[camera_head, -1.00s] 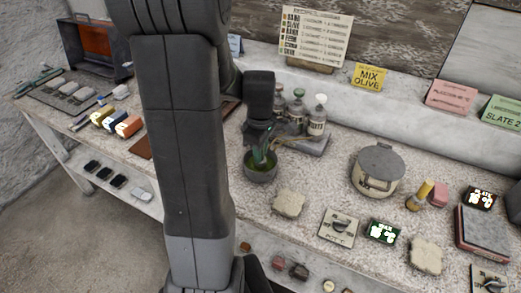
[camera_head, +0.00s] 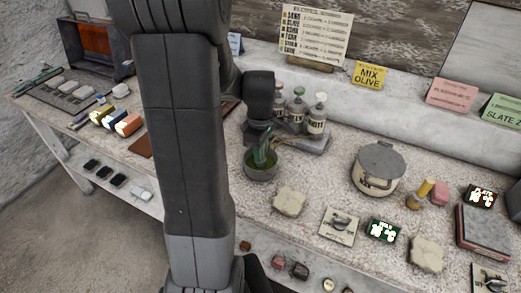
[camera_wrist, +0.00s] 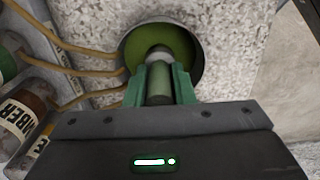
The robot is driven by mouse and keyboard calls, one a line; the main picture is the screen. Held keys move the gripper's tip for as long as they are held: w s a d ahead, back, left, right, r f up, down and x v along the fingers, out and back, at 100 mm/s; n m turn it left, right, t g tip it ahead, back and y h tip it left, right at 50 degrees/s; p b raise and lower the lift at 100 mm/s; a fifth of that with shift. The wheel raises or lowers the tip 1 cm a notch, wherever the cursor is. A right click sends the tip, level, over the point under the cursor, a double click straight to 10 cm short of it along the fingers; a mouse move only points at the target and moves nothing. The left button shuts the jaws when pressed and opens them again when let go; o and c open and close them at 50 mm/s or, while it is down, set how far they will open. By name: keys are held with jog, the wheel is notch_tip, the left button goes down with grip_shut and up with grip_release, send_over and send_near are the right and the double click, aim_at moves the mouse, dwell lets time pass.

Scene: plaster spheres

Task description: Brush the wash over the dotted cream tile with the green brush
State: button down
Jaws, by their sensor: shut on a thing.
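My gripper (camera_wrist: 158,88) is shut on the green brush (camera_wrist: 158,82), whose pale collar points down into a round pot (camera_wrist: 197,45) of olive-green wash. The bristles are hidden in the pot. In the head view my gripper (camera_head: 264,150) is over the same pot (camera_head: 260,174), which stands on the speckled bench. Two pale cream tiles with rough edges lie on the bench, one (camera_head: 289,201) just right of the pot, the other (camera_head: 427,254) further right. I cannot make out dots on either one.
Several bottles (camera_head: 316,118) stand in a tray behind the pot. Tan hoses (camera_wrist: 75,95) run beside the pot. A yellow card (camera_head: 369,76) reads MIX OLIVE.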

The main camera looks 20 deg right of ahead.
dwell(0.5)
jog(key=shift+r+p, duration=2.85)
jog(key=shift+r, duration=0.65)
jog(key=shift+f, duration=0.1)
